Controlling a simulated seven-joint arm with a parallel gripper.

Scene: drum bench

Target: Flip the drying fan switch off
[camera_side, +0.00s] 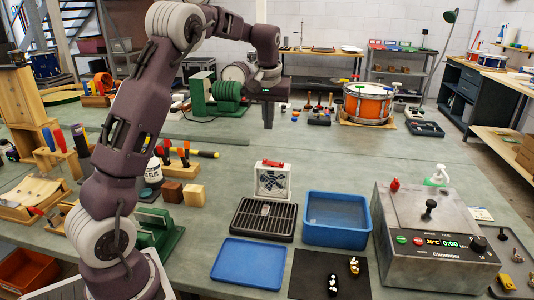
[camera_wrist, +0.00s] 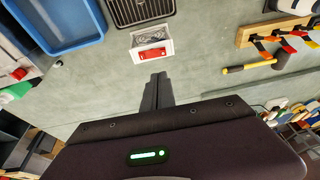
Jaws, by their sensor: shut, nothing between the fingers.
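The drying fan (camera_side: 272,181) is a small white box with a dark-bladed grille, standing on the bench behind the black rack. A red switch (camera_side: 273,163) sits on its top. In the wrist view the fan (camera_wrist: 152,36) shows from above, with the red switch (camera_wrist: 153,54) on its near face. I cannot tell which way the switch is set. My gripper (camera_side: 268,127) is shut and empty, pointing down above the bench, behind the fan and apart from it. It also shows in the wrist view (camera_wrist: 158,76), just below the fan.
In front of the fan lie a black slotted rack (camera_side: 263,236), a blue bin (camera_side: 305,234) and a flat blue tray (camera_side: 222,267). A grey control box (camera_side: 425,262) stands at right. A hammer (camera_wrist: 250,67) and tool rack lie to one side. Bench around the gripper is clear.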

